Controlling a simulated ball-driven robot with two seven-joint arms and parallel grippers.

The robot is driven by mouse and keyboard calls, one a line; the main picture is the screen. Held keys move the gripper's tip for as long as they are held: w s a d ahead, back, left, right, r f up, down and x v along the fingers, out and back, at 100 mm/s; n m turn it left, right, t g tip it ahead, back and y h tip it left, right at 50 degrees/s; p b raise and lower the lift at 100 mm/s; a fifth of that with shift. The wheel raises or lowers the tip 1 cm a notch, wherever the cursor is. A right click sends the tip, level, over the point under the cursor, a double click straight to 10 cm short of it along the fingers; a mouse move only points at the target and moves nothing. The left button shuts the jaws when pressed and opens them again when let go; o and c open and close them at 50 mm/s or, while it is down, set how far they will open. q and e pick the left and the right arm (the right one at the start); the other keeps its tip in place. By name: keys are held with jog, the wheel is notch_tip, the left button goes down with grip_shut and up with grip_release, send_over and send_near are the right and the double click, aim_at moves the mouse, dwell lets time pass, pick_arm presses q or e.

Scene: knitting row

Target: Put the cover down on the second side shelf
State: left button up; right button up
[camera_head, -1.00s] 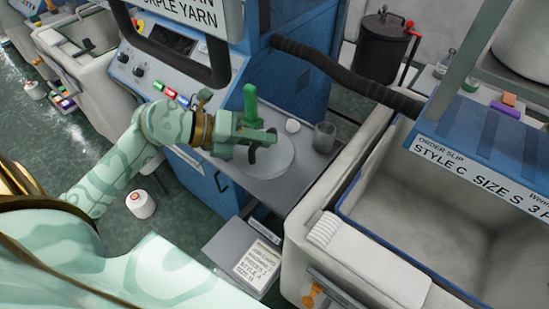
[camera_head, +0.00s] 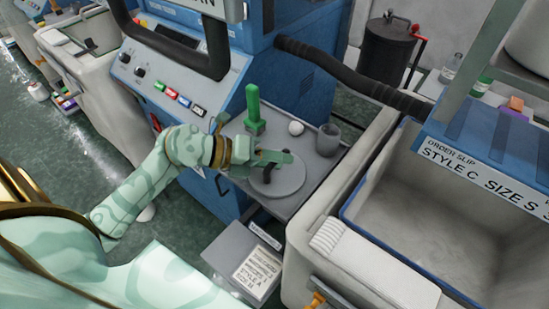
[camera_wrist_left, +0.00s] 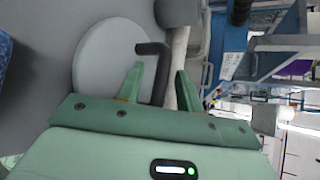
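The cover (camera_head: 290,182) is a flat grey disc with a dark bent handle (camera_head: 267,177). It appears to lie flat on the grey side shelf (camera_head: 312,187) of the blue machine. In the left wrist view the disc (camera_wrist_left: 98,62) is just beyond my fingers, and its handle (camera_wrist_left: 153,48) reaches down between them. My left gripper (camera_head: 276,157) is over the cover; in the wrist view its two green fingers (camera_wrist_left: 160,82) stand apart, with a gap beside the handle. Part of the disc is hidden behind the gripper. My right gripper is not in view.
A green-handled object (camera_head: 254,112), a white ball (camera_head: 296,128) and a grey cup (camera_head: 328,141) stand on the shelf behind the cover. A large pale bin (camera_head: 330,215) stands close at right. A lower ledge with a printed card (camera_head: 255,273) is in front.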

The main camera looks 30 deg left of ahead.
pick_arm(q)
jog(key=shift+r, duration=0.1)
jog(key=shift+s+a+r, duration=0.15)
jog(key=shift+s+a, duration=0.05)
jog(key=p+v, duration=0.2)
jog(key=v, duration=0.9)
jog(key=shift+s+a+r, duration=0.1)
jog(key=shift+s+a, duration=0.05)
